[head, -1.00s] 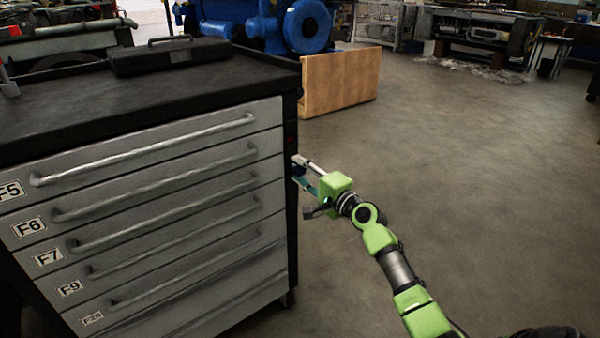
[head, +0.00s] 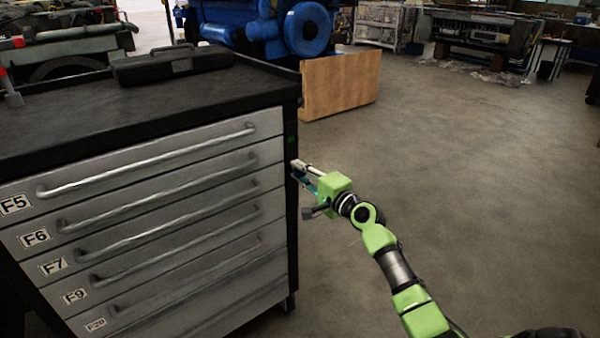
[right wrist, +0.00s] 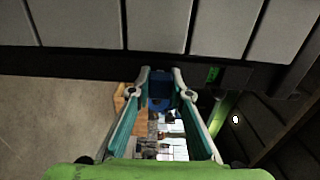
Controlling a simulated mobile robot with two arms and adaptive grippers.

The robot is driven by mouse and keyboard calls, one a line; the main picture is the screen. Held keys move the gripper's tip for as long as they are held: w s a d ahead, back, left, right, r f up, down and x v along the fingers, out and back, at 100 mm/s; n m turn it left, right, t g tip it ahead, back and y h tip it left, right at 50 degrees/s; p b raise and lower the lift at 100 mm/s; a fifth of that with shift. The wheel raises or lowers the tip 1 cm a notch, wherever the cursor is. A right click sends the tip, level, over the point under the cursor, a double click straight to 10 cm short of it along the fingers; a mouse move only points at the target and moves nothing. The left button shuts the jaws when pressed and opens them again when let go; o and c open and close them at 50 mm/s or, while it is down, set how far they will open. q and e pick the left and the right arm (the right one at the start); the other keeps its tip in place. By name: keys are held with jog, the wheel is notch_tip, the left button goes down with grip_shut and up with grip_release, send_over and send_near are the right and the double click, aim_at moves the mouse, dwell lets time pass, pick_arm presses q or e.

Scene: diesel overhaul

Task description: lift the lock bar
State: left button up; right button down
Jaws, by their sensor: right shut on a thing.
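The lock bar (head: 291,215) is a dark upright strip along the right front edge of the grey drawer cabinet (head: 160,187). In the right wrist view the bar (right wrist: 90,60) runs crosswise below the drawer fronts. My right gripper (head: 298,171) is at the bar's upper part, below a small green light (head: 291,139). In the right wrist view its turquoise fingers (right wrist: 161,72) meet the bar and are shut on it. The exact contact is dark and partly hidden. The green light also shows beside the fingers in the right wrist view (right wrist: 213,74). My left gripper is out of view.
A black case (head: 172,64) lies on the cabinet's black top. Behind stand a wooden panel (head: 340,83) and a blue engine (head: 305,30). The floor (head: 490,190) right of the cabinet is clear. Several drawers with long handles look closed.

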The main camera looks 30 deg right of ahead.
jog(key=shift+r, duration=0.35)
jog(key=c, duration=1.8)
grip_release()
jog(key=shift+c, duration=0.2)
jog(key=shift+f, duration=0.15)
jog(key=shift+s, duration=0.25)
jog(key=s, duration=1.1)
jog(key=shift+s+d, duration=0.25)
jog(key=shift+d, duration=0.2)
